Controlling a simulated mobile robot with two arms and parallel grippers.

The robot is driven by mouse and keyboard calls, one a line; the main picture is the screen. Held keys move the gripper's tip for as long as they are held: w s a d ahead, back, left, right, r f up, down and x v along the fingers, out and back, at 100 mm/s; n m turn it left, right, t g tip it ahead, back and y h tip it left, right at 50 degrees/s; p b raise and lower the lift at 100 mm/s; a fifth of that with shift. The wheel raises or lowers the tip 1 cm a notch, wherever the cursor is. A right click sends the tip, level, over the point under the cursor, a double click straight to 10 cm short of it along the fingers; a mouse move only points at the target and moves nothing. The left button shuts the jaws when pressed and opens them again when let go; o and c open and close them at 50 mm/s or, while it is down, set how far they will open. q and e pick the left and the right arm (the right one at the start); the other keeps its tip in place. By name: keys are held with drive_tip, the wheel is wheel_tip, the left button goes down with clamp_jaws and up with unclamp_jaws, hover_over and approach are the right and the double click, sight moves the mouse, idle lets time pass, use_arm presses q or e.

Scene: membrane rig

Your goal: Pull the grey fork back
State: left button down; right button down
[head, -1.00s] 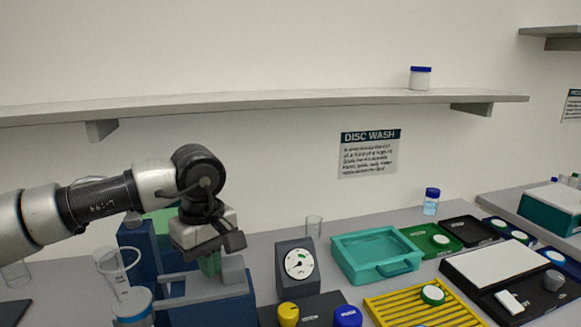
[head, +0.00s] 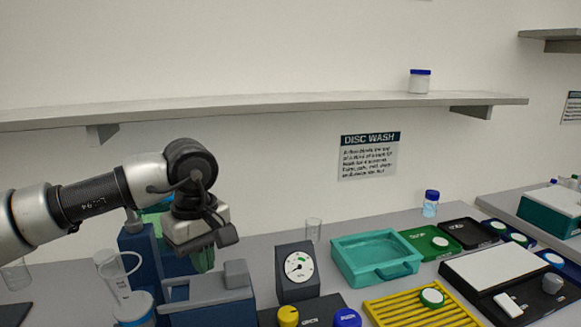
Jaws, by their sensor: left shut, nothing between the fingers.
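The grey fork (head: 207,291) lies on top of the blue rig body (head: 212,315) at the lower left, with a raised grey block at its right end. My left gripper (head: 204,263) is shut and empty. My right gripper is not in view.
A dial gauge (head: 297,270) stands right of the rig, with a yellow knob (head: 288,316) and a blue knob (head: 347,318) in front. A clear cup (head: 116,275) stands close on the left. A teal tray (head: 375,258) and yellow rack (head: 415,305) lie further right.

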sight(206, 286)
use_arm(q)
wheel_tip(206, 286, up, 6)
drive_tip(key=p, duration=0.3)
drive_tip(key=shift+p, duration=0.3)
